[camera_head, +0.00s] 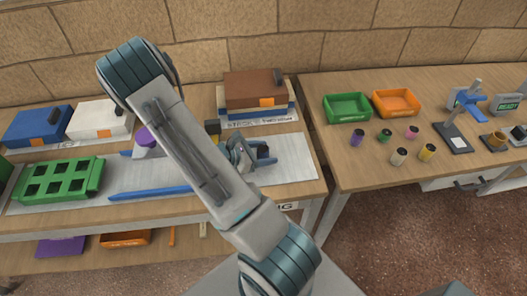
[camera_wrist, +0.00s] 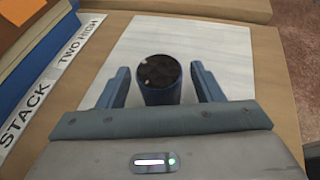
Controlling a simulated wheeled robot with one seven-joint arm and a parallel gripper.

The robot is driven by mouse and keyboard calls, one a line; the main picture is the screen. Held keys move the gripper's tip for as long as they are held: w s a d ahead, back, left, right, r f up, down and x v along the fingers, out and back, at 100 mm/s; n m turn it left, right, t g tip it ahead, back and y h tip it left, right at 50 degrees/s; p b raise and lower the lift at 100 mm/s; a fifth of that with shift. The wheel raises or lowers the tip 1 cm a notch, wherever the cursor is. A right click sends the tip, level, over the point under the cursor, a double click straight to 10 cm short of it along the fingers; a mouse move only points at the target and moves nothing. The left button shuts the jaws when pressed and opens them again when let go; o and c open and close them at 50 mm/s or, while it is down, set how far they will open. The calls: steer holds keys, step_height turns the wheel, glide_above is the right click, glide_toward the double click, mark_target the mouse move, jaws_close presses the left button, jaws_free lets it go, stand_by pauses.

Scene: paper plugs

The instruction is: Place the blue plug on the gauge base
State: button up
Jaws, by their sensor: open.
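The blue plug (camera_wrist: 160,84), a short upright cylinder with a dark speckled top, stands on a pale sheet in the wrist view. My gripper (camera_wrist: 160,77) is open, with one blue finger on each side of the plug and visible gaps between. In the head view my gripper (camera_head: 262,155) is low over the left table's pale sheet, and the plug is hard to make out there. A stand with a dark base plate (camera_head: 457,144), a post and a blue arm is on the right table; it looks like the gauge.
Stacked brown and blue boxes (camera_head: 254,88) stand beside my gripper, behind a "STACK TWO HIGH" label (camera_wrist: 45,90). A green block with square holes (camera_head: 58,181) lies far left. The right table holds green (camera_head: 347,108) and orange trays (camera_head: 396,103) and several small coloured plugs.

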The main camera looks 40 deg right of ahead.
mark_target(267, 147)
steer(key=shift+s+d+f, duration=0.2)
steer(key=shift+d+f, duration=0.1)
steer(key=shift+d, duration=0.25)
steer(key=c, duration=1.1)
steer(key=shift+r, duration=0.1)
steer(key=shift+r, duration=0.8)
step_height(267, 147, up, 3)
steer(key=shift+f, duration=0.2)
steer(key=s+d+r+p, duration=0.1)
steer(key=s+r+p, duration=0.1)
steer(key=s, duration=0.1)
steer(key=s+d+r+p, duration=0.2)
steer(key=s, duration=0.1)
steer(key=s+d+r+p, duration=0.2)
steer(key=s+r, duration=0.1)
steer(key=s, duration=0.1)
steer(key=shift+s, duration=0.1)
steer(key=shift+s, duration=0.1)
